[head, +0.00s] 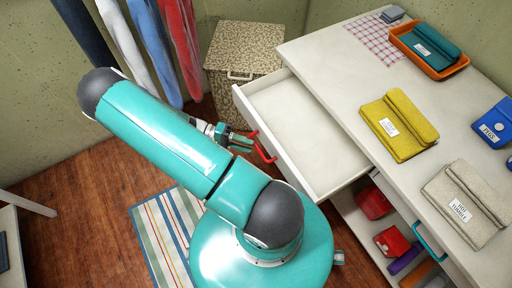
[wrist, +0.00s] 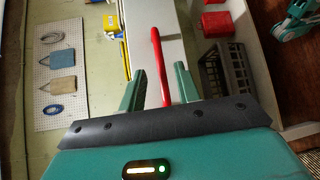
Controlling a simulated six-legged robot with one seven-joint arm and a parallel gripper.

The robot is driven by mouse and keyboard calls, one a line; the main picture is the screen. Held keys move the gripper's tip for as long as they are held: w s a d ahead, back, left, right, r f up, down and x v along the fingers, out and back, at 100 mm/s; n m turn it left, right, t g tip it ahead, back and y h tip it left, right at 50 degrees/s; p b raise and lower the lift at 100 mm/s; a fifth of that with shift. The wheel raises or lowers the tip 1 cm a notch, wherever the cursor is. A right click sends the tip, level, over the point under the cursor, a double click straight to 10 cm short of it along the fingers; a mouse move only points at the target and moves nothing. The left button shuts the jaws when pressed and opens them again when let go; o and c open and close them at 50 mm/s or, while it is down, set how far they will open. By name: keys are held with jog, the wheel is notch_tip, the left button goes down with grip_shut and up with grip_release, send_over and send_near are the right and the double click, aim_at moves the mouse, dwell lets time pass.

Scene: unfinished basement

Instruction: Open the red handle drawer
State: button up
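The drawer (head: 312,130) with the red handle is pulled well out from the white workbench, and its inside is empty. Its red handle (head: 262,147) is on the front face; it also shows in the wrist view (wrist: 158,62) as a long red bar. My gripper (head: 243,142) is at the handle, just left of it in the head view. In the wrist view my gripper's two green fingers (wrist: 160,82) stand apart, with the lower part of the handle between them. Gaps show on both sides, and I see no contact.
A teal handle (head: 428,240) is at the lower right. A speckled box (head: 243,55) stands behind the drawer. A striped rug (head: 165,235) lies on the floor.

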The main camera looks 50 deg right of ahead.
jog(key=v, duration=0.8)
jog(key=shift+w, duration=0.25)
jog(key=shift+a+r, duration=0.1)
jog(key=w+a+r+n+t+y, duration=0.25)
jog(key=a+r+t, duration=0.25)
jog(key=r, duration=0.5)
jog(key=w+a+r+n+t+y, duration=0.1)
jog(key=a+r+n+t+y, duration=0.15)
jog(key=a+r+t, duration=0.6)
jog(key=s+a+r+n+t, duration=0.2)
jog(key=s+r+n+t, duration=0.1)
jog(key=r, duration=0.6)
jog(key=s+a+r+n+t, duration=0.1)
jog(key=s+r+n+t, duration=0.3)
jog(key=r, duration=0.5)
jog(key=shift+s+a+r+y, duration=0.15)
jog(key=shift+s+a+y, duration=0.2)
jog(key=shift+s+y, duration=0.1)
